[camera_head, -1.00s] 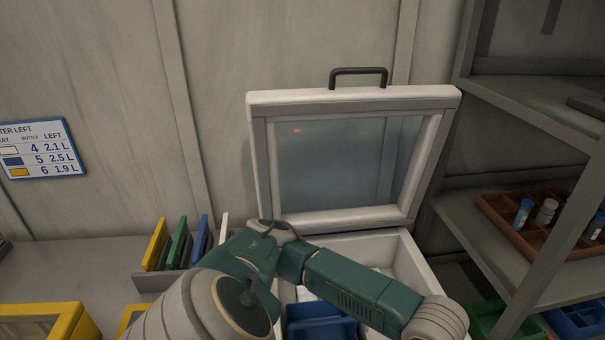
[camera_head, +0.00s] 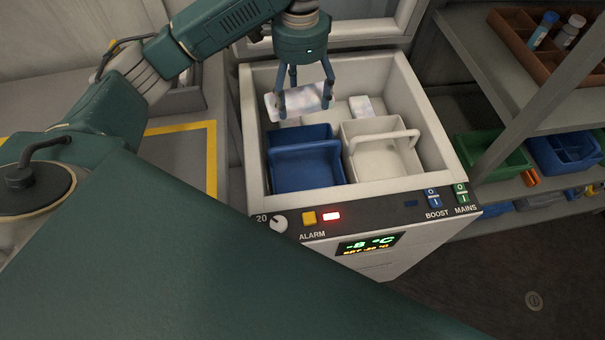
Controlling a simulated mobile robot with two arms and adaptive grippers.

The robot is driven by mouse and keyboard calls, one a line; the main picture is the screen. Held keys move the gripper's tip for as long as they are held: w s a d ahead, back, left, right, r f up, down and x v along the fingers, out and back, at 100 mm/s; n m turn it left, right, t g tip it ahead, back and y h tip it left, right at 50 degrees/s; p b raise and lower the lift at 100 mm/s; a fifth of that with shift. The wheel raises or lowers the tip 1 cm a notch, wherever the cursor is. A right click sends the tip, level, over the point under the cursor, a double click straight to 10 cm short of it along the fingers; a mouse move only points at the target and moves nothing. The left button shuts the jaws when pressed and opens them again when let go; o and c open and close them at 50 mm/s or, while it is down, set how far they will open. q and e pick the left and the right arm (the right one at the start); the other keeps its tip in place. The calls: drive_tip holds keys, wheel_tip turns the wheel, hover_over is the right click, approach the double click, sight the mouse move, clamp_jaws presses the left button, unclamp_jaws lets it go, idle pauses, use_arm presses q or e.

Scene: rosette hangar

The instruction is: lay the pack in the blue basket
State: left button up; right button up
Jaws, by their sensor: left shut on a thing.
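My left gripper (camera_head: 306,92) points down inside the open white chest freezer (camera_head: 246,130), shut on a pale, whitish pack (camera_head: 288,103). The pack is held up, tilted a little, at the back left of the freezer. The blue basket (camera_head: 306,172) stands in the freezer's front left, just in front of and below the pack. Its inside looks empty where I can see it. My right gripper is not in view.
A white basket (camera_head: 381,157) with a raised handle stands right beside the blue one. Another pale pack (camera_head: 361,107) lies behind it. The raised lid (camera_head: 350,32) stands behind. Shelves at the right hold a green bin (camera_head: 492,157), a blue bin (camera_head: 562,153) and a brown tray (camera_head: 538,52).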

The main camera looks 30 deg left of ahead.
use_arm(q)
drive_tip(key=shift+w+a+r+m+b, duration=0.25)
drive_tip(key=shift+w+r+m, duration=0.2)
drive_tip(key=shift+w+m, duration=0.25)
wheel_tip(320, 180, down, 13)
drive_tip(key=shift+r, duration=0.15)
wheel_tip(320, 180, down, 7)
drive_tip(key=shift+r, duration=0.1)
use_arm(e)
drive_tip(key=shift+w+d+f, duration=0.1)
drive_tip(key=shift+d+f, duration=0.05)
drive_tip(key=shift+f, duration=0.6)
use_arm(q)
drive_tip(key=shift+f, duration=0.6)
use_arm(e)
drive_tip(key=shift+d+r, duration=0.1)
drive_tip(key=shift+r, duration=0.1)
use_arm(q)
drive_tip(key=o, duration=1.6)
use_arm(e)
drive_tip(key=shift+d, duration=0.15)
